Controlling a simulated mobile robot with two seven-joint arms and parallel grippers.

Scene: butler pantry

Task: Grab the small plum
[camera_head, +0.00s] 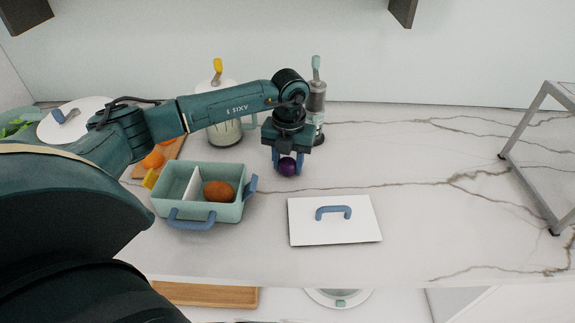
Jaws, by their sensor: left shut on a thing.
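The small plum (287,167) is dark purple and round. My left gripper (287,164) points down and is shut on the plum, with a blue finger on each side of it. They are over the marble counter (420,190), right of the teal box. I cannot tell whether the plum touches the counter. My right gripper is not in view.
A teal box (205,212) with blue handles and a white divider holds a brown-orange fruit (219,191). A white lid (335,221) with a blue handle lies to its right. Jars stand behind my arm. A grey metal rack (535,170) is at right; the counter between is clear.

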